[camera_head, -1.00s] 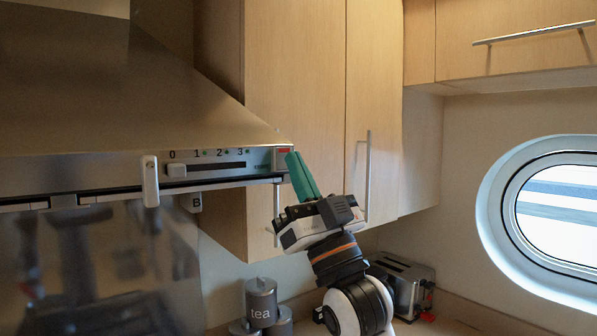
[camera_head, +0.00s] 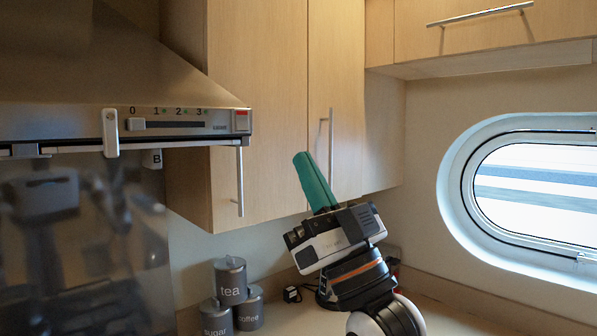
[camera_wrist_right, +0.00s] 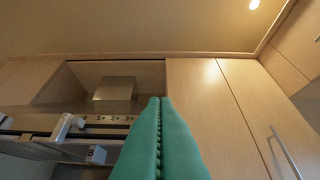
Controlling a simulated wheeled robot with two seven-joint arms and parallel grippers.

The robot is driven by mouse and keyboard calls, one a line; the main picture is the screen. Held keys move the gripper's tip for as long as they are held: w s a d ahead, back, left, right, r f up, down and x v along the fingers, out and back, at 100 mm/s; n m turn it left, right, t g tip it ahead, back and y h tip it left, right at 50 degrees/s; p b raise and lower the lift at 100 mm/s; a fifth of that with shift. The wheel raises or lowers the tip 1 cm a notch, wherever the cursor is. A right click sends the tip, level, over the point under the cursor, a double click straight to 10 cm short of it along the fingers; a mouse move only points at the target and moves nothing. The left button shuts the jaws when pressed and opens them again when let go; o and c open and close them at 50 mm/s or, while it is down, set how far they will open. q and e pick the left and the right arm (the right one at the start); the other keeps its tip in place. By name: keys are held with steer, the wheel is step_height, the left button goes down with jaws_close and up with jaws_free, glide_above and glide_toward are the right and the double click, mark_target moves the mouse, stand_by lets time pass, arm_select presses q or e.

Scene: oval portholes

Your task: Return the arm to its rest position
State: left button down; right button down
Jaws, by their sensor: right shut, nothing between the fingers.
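My right gripper (camera_head: 308,168) points up in front of the tall wooden cabinet (camera_head: 262,90) in the head view. Its green fingers are pressed together with nothing between them. The closed green fingers (camera_wrist_right: 161,120) also fill the lower middle of the right wrist view. The gripper is apart from the range hood (camera_head: 130,80), to the right of the hood's control panel (camera_head: 178,121). My left gripper is not in the head view.
Tea, coffee and sugar canisters (camera_head: 230,281) stand on the counter (camera_head: 450,300) at lower left of my right arm. An upper cabinet (camera_head: 500,25) hangs at top right. An oval porthole (camera_head: 540,195) is in the right wall. Cabinet handles (camera_head: 240,182) stick out.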

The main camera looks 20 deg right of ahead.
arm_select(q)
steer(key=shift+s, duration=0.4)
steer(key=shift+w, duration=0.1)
